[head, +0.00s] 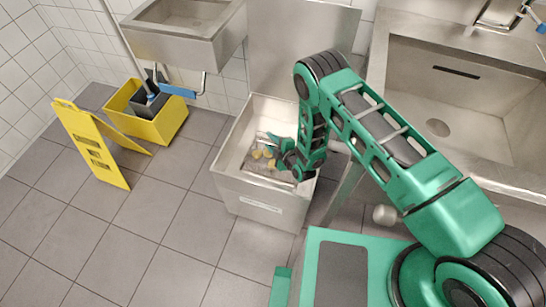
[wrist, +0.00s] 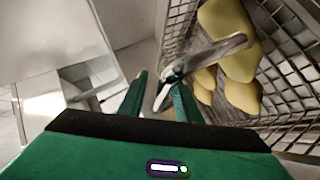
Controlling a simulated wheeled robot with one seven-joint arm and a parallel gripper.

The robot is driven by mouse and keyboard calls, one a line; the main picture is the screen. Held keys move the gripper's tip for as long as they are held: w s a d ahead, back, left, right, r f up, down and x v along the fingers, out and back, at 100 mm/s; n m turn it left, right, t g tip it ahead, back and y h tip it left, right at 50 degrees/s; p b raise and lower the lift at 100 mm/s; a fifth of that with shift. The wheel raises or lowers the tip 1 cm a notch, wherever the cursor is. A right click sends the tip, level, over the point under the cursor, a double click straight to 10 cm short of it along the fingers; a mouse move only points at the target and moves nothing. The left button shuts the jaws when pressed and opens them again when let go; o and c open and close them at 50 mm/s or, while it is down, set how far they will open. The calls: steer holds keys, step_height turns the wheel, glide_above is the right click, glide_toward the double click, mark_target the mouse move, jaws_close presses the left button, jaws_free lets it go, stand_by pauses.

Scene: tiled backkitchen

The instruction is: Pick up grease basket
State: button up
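The grease basket (wrist: 285,70) is a metal mesh basket with yellow lumps in it, at the right of the wrist view. In the head view it sits low inside an open steel box (head: 232,185), partly hidden by my arm. A flat metal bar (wrist: 220,50), seemingly the basket's handle, reaches from the basket to between my fingers. My gripper (wrist: 160,92) is open, its two green fingers apart on either side of the bar's bent end. I cannot tell whether either finger touches it. In the head view my gripper (head: 282,155) is down inside the box.
The box's lid (head: 290,45) stands raised behind it. A steel sink (head: 470,110) is at the right and a smaller basin (head: 185,40) at the back left. A yellow mop bucket (head: 150,125) and a yellow floor sign (head: 95,150) stand left. The tiled floor at front left is clear.

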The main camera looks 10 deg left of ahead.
jaws_close()
stand_by(1.4)
